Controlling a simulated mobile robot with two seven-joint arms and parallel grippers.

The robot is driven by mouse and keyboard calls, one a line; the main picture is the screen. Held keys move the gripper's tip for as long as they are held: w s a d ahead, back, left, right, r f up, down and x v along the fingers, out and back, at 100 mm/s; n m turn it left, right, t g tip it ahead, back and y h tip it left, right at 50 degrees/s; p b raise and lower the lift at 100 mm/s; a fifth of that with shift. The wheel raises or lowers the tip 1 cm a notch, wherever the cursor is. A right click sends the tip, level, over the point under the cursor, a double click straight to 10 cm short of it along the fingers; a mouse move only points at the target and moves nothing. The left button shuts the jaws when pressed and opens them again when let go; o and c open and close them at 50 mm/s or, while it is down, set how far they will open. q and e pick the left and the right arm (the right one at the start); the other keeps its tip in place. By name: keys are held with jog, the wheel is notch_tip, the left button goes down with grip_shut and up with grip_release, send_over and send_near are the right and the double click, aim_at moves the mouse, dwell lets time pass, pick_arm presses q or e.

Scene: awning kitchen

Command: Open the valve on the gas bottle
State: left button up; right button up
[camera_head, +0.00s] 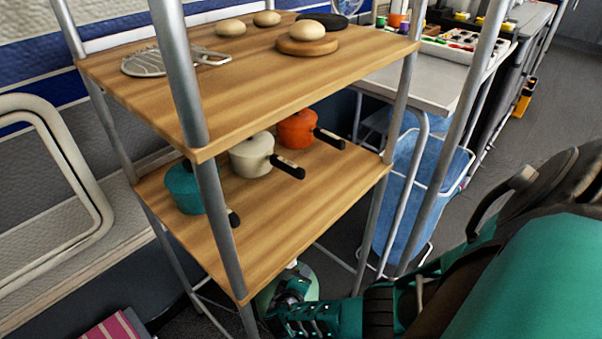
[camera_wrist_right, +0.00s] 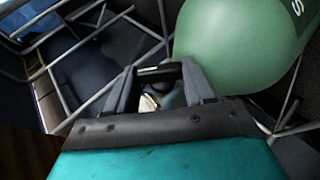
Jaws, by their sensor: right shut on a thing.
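The green gas bottle (camera_wrist_right: 240,45) fills the upper right of the right wrist view. In the head view only a part of it (camera_head: 309,282) shows, low down under the shelf rack. The bottle's valve (camera_wrist_right: 149,102) has a pale brass-coloured part that shows between my right gripper's fingers. My right gripper (camera_wrist_right: 162,76) is shut on the valve, with a finger on each side of it. In the head view this gripper (camera_head: 283,292) is at the bottle top, partly hidden by its own wrist. How far the valve is turned cannot be seen. My left gripper is out of view.
A wooden shelf rack (camera_head: 300,215) with metal posts stands directly above and beside the bottle. It bears teal, cream (camera_head: 251,156) and orange (camera_head: 297,129) pots. Thin metal bars (camera_wrist_right: 90,45) cross near the gripper. A blue bin (camera_head: 408,190) stands to the right.

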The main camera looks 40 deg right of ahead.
jog(key=shift+s, duration=0.1)
jog(key=o, duration=1)
jog(key=shift+o, duration=0.2)
jog(key=shift+d, duration=0.15)
